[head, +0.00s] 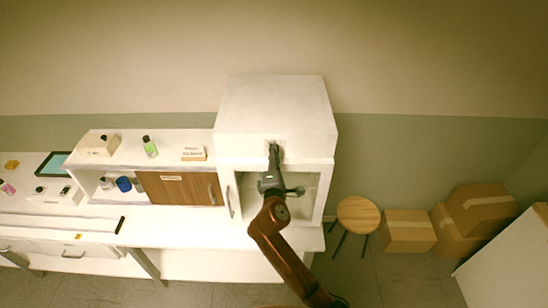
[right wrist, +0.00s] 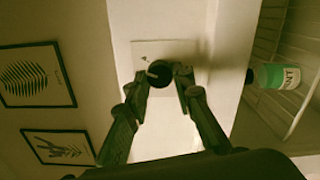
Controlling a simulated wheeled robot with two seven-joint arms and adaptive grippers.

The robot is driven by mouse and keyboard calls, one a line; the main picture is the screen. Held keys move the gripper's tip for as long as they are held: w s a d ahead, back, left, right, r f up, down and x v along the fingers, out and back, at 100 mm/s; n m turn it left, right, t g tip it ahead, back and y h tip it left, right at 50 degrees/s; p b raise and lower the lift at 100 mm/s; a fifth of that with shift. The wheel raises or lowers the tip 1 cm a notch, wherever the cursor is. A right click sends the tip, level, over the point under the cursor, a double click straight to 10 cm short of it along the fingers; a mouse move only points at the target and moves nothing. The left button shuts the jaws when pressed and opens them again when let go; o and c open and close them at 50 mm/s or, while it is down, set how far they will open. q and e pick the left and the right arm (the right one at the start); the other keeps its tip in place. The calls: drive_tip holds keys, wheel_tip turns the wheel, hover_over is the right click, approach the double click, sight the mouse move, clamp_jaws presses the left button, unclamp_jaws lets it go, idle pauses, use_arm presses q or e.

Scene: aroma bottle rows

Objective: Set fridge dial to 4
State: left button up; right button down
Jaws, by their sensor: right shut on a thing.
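The fridge (head: 276,112) is a white box on the counter, with an open-fronted lower part. Its dial (right wrist: 160,73) is a small dark round knob with a light mark, set on a pale plate (right wrist: 141,53) in the right wrist view. My right gripper (head: 273,147) reaches up to the fridge front in the head view and covers the dial there. In the right wrist view its two fingers (right wrist: 163,84) are shut on the dial, one on each side. No numbers can be read on the plate. My left gripper is not in view.
A green-labelled bottle (right wrist: 275,76) stands by a wire rack inside the fridge. A wooden cabinet door (head: 178,188) and small bottles are on the left. A round stool (head: 358,214) and cardboard boxes (head: 408,231) stand on the floor at right.

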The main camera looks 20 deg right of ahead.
drive_tip(key=m+b, duration=0.2)
drive_tip(key=m, duration=0.3)
idle(0.5)
drive_tip(key=c, duration=1.7)
unclamp_jaws()
drive_tip(key=shift+o, duration=0.2)
